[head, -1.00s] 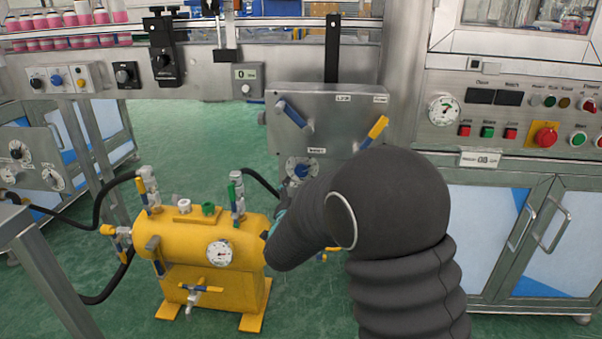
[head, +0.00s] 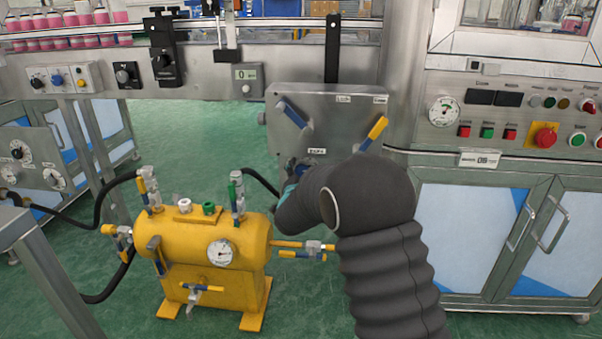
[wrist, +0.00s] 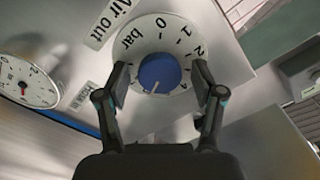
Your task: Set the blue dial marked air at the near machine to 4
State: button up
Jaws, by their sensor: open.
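The blue dial (wrist: 158,72) is a round knob on a white scale plate (wrist: 142,44) marked bar, with a label (wrist: 112,22) reading "Air out". A pale pointer line on the knob faces the bottom of the wrist view; the number it points at is not readable. My gripper (wrist: 160,82) is open, with one finger on each side of the knob. Small gaps seem to separate the fingers from it. In the head view the dial is mostly hidden behind my arm, below the grey panel box (head: 335,105).
A white gauge (wrist: 26,82) is beside the dial. The panel box carries a blue lever (head: 292,113) and a yellow lever (head: 375,130). A yellow tank (head: 185,240) with valves and hoses stands below left. A control cabinet (head: 450,215) stands at right.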

jog(key=c, duration=1.2)
jog(key=shift+o, duration=0.2)
jog(key=shift+n, duration=0.3)
jog(key=n, duration=0.2)
jog(key=shift+n+b, duration=0.35)
jog(key=shift+n, duration=0.05)
jog(key=n, duration=0.3)
jog(key=shift+r+n, duration=0.1)
jog(key=shift+n, duration=0.2)
jog(key=n+p, duration=0.1)
jog(key=n, duration=0.5)
jog(key=shift+a+p, duration=0.15)
jog(key=shift+p, duration=0.15)
jog(key=shift+n, duration=0.3)
jog(key=o, duration=1.2)
jog(key=shift+c, duration=0.2)
